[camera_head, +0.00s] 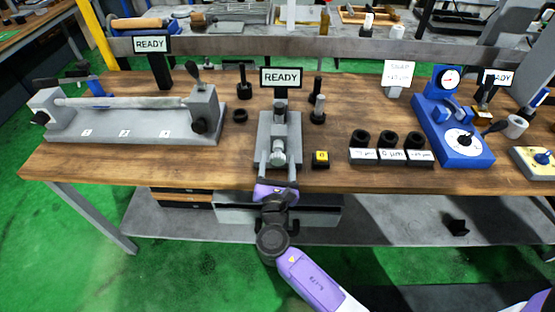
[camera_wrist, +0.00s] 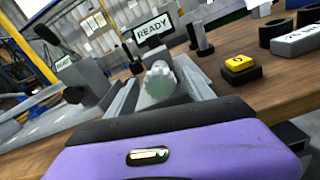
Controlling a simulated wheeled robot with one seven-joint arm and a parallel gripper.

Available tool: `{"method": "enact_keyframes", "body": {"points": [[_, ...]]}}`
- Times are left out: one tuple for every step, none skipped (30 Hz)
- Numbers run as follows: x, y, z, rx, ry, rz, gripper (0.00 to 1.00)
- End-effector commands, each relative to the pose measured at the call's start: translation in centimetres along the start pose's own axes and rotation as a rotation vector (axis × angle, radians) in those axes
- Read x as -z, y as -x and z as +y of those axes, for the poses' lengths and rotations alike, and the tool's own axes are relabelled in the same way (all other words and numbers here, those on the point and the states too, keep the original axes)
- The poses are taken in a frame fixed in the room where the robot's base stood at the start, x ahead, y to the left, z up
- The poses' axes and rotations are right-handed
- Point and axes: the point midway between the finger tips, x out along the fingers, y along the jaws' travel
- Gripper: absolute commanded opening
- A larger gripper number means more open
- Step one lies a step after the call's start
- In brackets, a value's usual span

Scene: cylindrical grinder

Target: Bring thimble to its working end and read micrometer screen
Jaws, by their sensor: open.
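The micrometer stand (camera_head: 264,127) is a grey block near the middle of the wooden bench. Its pale ribbed thimble (camera_head: 279,151) faces me and also shows in the wrist view (camera_wrist: 160,80). The micrometer screen (camera_head: 282,77) behind it reads READY, also in the wrist view (camera_wrist: 153,29). My gripper (camera_head: 278,168) is at the bench's front edge, its two grey fingers apart, one on each side of the thimble. In the wrist view my gripper (camera_wrist: 158,90) shows a gap between the fingers and the thimble; whether either finger touches it is unclear.
A yellow-topped button (camera_head: 321,156) stands close on the right, then several dark rings on labelled blocks (camera_head: 390,155). A long grey fixture (camera_head: 140,125) with a READY screen is left. A blue gauge stand (camera_head: 455,135) is right. Dark upright pins (camera_head: 318,103) stand behind.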

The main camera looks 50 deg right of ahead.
Motion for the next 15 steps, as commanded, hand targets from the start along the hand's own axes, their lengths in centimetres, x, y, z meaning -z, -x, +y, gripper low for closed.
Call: {"method": "enact_keyframes", "body": {"points": [[-0.06, -0.25, 0.00, 0.001, -0.001, -0.001, 0.61], [-0.06, -0.32, 0.00, 0.000, -0.001, -0.001, 0.61], [-0.05, -0.38, 0.00, 0.000, -0.001, -0.001, 0.61], [-0.03, -0.40, 0.00, 0.000, -0.001, 0.000, 0.61], [-0.02, -0.40, 0.00, 0.000, -0.001, 0.000, 0.61], [-0.02, -0.39, 0.00, 0.000, -0.001, 0.000, 0.61], [-0.01, -0.38, 0.00, 0.000, -0.001, 0.000, 0.61], [-0.01, -0.38, 0.00, 0.000, -0.001, 0.000, 0.61], [-0.01, -0.37, -0.01, 0.000, -0.001, 0.000, 0.61], [-0.01, -0.37, -0.01, 0.000, -0.001, 0.000, 0.57], [0.00, -0.37, -0.01, 0.000, -0.001, 0.000, 0.51], [-0.01, -0.36, -0.01, 0.000, -0.001, 0.000, 0.43], [-0.01, -0.36, -0.01, 0.000, -0.001, 0.000, 0.38], [0.00, -0.36, -0.01, 0.000, -0.001, 0.000, 0.32], [0.00, -0.35, -0.01, 0.000, -0.001, 0.000, 0.24]]}}
